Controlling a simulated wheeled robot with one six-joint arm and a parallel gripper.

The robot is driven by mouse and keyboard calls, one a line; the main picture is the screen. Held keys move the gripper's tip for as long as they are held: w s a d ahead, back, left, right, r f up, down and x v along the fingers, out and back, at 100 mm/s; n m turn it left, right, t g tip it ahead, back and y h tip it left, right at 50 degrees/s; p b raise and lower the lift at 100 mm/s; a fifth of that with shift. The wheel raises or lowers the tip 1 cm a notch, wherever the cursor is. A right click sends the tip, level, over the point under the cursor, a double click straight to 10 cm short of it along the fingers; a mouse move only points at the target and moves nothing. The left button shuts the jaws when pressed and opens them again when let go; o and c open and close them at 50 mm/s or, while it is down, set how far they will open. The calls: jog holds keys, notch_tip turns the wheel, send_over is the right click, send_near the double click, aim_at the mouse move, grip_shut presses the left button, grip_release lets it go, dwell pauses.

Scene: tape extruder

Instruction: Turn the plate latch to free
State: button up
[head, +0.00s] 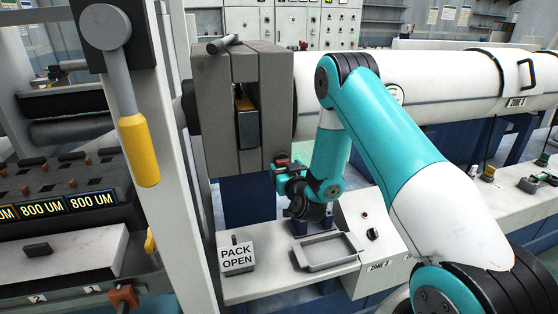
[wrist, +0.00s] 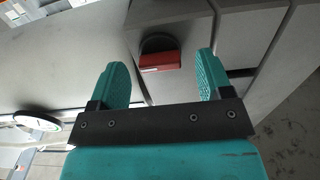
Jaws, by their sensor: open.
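A small latch (wrist: 158,61) with a red front face and a dark rounded body sits on the grey plate block (head: 222,110); I take it to be the plate latch. No contact with the latch is clear.
A long white barrel (head: 440,83) runs right from the block. Below are a grey tray (head: 327,252), a "PACK OPEN" sign (head: 237,257) and a sloped control box (head: 367,235). A yellow-handled lever (head: 138,150) hangs on the pale post at left.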

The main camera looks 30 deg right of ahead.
jog(key=shift+x, duration=0.8)
jog(key=shift+d, duration=0.15)
jog(key=c, duration=0.9)
